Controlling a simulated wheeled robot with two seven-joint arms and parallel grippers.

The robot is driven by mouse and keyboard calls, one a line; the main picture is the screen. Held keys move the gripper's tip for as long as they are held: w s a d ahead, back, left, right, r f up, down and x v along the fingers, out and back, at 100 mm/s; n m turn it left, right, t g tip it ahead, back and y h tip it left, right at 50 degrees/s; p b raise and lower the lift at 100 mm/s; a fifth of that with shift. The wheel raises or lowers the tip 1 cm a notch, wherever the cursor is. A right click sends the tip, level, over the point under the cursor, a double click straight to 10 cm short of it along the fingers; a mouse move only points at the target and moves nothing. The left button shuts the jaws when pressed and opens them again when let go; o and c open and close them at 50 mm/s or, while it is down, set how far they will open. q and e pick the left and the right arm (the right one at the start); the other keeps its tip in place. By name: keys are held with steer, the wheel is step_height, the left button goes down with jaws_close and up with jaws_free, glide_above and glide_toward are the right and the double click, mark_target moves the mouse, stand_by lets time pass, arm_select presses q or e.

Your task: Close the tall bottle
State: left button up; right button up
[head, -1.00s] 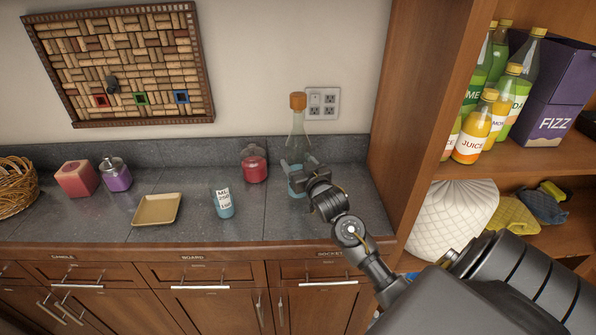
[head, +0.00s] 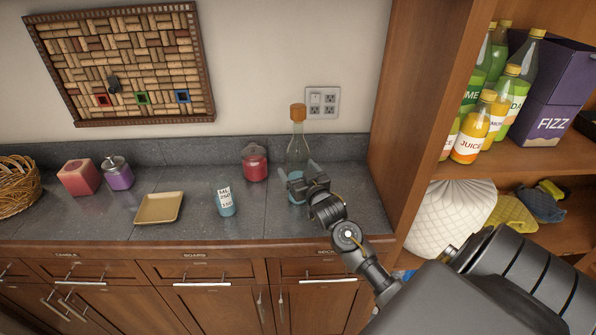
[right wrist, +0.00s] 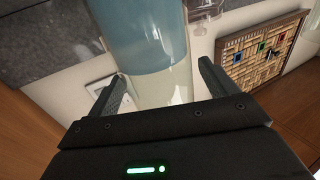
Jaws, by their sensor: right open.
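The tall bottle (head: 297,150) stands upright on the grey counter, at the right near the wall. It is clear glass with blue liquid low inside, and an orange-brown cork (head: 298,113) sits at its mouth. My right gripper (head: 298,170) is open at the lower part of the bottle, a finger on each side. In the right wrist view the bottle (right wrist: 150,50) passes between the open fingers, with its blue liquid at the top of the picture. Whether a finger touches the glass is unclear. My left gripper is not in view.
A small labelled bottle (head: 225,203), a red jar (head: 254,163) and a tan tray (head: 159,207) stand left of the tall bottle. A wooden shelf unit (head: 408,110) closes off the right side.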

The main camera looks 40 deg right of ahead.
steer(key=shift+s, duration=0.25)
steer(key=b+v, duration=0.3)
steer(key=v, duration=0.8)
steer(key=shift+s, duration=0.25)
steer(key=shift+a+r, duration=0.1)
